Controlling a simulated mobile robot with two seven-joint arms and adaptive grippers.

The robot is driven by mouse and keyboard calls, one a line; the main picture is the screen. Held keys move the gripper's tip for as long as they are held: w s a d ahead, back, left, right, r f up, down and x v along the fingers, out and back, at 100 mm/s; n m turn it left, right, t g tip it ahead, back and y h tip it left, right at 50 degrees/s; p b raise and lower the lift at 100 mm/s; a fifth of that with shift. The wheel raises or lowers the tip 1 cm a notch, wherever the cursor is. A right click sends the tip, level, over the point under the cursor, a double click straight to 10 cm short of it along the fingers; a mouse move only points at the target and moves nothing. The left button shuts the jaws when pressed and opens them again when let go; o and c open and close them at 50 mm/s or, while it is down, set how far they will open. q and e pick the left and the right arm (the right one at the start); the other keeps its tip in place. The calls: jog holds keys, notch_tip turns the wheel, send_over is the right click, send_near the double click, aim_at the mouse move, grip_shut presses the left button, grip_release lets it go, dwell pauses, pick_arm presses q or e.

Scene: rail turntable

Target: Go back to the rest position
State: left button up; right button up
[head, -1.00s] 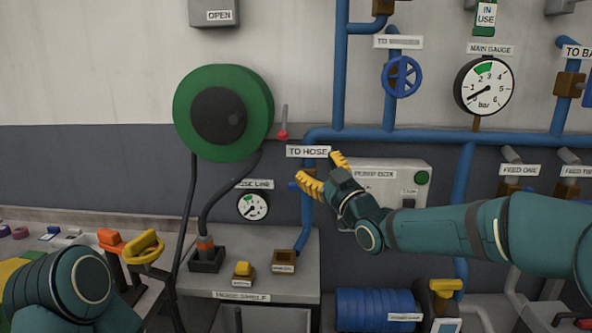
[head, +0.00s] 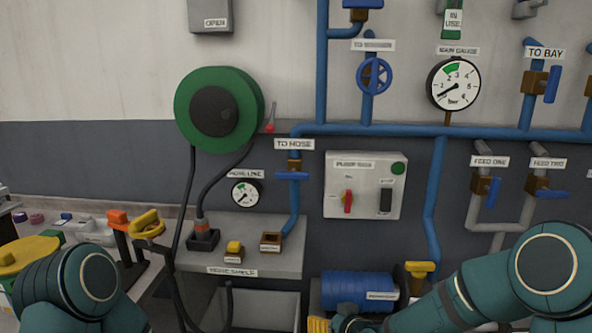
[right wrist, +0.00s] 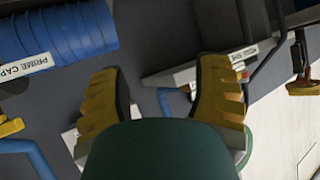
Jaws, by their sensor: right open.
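My right arm (head: 530,275) is low at the bottom right in the head view. My right gripper (head: 335,324) is at the bottom edge, partly cut off, in front of the blue ribbed drum (head: 348,288). In the right wrist view the two yellow fingers of my right gripper (right wrist: 158,98) are spread wide with nothing between them. My left arm (head: 70,285) is at the bottom left in the head view, and its gripper is out of the picture. The blue handle (head: 292,176) of the TO HOSE valve lies crosswise to its pipe, clear of my gripper.
The hose shelf (head: 285,258) juts out in front of the wall below the green reel (head: 250,105). The pump box (head: 335,205) and feed valves (head: 488,190) are on the wall. An orange-topped stand with a yellow ring handle (head: 147,224) is beside my left arm.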

jog(key=s+d+f+m+g+h, duration=0.1)
jog(key=s+f+g, duration=0.3)
jog(key=s+f, duration=0.5)
jog(key=s+d+f+m+g, duration=0.1)
jog(key=s+f+m+g, duration=0.2)
jog(key=s+f, duration=0.5)
jog(key=s+g, duration=0.1)
jog(key=s, duration=0.6)
jog(key=shift+f+m+g+h, duration=0.3)
jog(key=shift+f+h, duration=0.05)
jog(key=shift+h, duration=0.05)
